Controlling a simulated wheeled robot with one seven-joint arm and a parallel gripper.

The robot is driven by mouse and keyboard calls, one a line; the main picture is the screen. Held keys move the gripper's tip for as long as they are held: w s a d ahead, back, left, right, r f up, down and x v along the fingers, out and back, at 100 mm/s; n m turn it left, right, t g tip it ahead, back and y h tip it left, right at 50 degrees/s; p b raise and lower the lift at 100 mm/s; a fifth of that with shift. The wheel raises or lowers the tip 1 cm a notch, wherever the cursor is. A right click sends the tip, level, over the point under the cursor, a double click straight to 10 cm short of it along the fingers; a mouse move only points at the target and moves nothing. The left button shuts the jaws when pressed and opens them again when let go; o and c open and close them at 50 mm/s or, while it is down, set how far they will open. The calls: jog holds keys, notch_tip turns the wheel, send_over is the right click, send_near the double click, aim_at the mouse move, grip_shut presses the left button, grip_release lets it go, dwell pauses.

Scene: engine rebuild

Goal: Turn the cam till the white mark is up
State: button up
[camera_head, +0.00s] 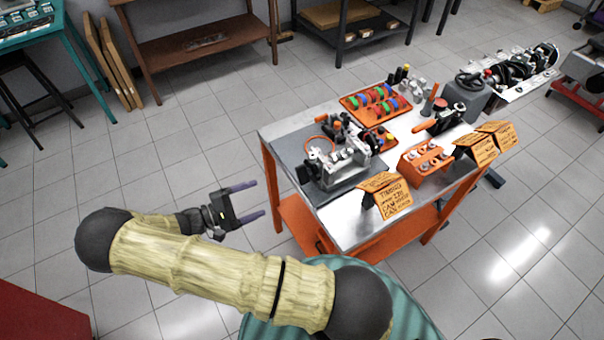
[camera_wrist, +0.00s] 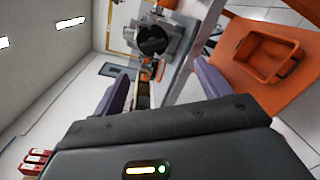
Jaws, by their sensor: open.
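A small grey engine block assembly (camera_head: 338,168) stands on a dark mat at the left end of the workbench. The cam and its white mark are too small to make out in the head view. In the wrist view, the block's end shows a dark round part (camera_wrist: 153,40); I cannot tell if it is the cam, and I see no white mark on it. My gripper (camera_head: 259,200) is open and empty, its purple fingers pointing right. It is left of the bench, apart from the engine. Both fingers also show in the wrist view (camera_wrist: 160,88).
The metal-topped workbench (camera_head: 352,230) has an orange frame. On it are an orange tray of coloured rings (camera_head: 376,100), an orange block with sockets (camera_head: 426,158) and orange signs (camera_head: 385,194). An orange bin (camera_wrist: 268,58) sits on the lower shelf.

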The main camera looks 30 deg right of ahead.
aim_at(298, 176)
jog(key=shift+w+a+f+t+h, duration=0.1)
jog(key=shift+w+a+t+h, duration=0.3)
jog(key=shift+t, duration=0.1)
jog(key=shift+d, duration=0.1)
jog(key=d+p, duration=0.6)
jog(key=d, duration=1)
jog(key=shift+w+d, duration=0.35)
jog(key=shift+d, duration=0.35)
jog(key=shift+a, duration=0.15)
jog(key=shift+c, duration=0.5)
jog(key=c, duration=0.6)
